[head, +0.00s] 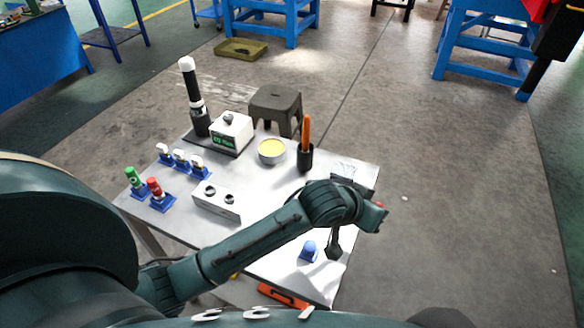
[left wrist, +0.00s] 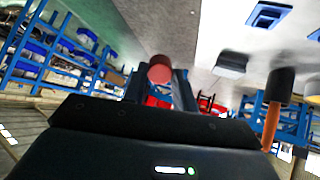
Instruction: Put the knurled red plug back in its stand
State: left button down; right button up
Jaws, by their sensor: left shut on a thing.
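My left gripper (head: 374,214) is beyond the table's right side in the head view, partly hidden by its own wrist. The left wrist view shows its fingers (left wrist: 162,88) shut on a red plug (left wrist: 160,70), whose round end faces up. A bit of red (head: 381,204) shows at the gripper in the head view. Another red-topped plug (head: 154,187) sits in a blue stand (head: 163,203) at the table's left, beside a green-topped plug (head: 133,177). A blue piece (head: 308,251) stands alone near the front right. My right gripper is not in view.
A stool (head: 276,108) stands behind.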

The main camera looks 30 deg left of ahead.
pick_arm(q)
jog(key=a+f+g+y, duration=0.1)
jog(key=a+g, duration=0.1)
jog(key=a, duration=0.1)
jog(key=w+a+f+g+y, duration=0.1)
jog(key=a+g, duration=0.1)
jog(key=w+a+f+m+g+y, duration=0.1)
jog(key=a+g, duration=0.1)
jog(key=a, duration=0.1)
jog(key=shift+w+a+f+p, duration=0.2)
jog(key=shift+a+f+p, duration=0.05)
jog(key=shift+a+p, duration=0.05)
jog(key=a+r+n+g+y, duration=0.1)
jog(key=a+r+g, duration=0.1)
jog(key=a, duration=0.8)
jog(key=shift+a+r+y, duration=0.3)
jog(key=shift+r, duration=0.3)
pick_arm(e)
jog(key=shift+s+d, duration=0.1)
pick_arm(q)
jog(key=shift+r, duration=0.1)
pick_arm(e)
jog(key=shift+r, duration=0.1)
pick_arm(q)
jog(key=shift+f+b, duration=0.65)
jog(key=shift+f, duration=2.25)
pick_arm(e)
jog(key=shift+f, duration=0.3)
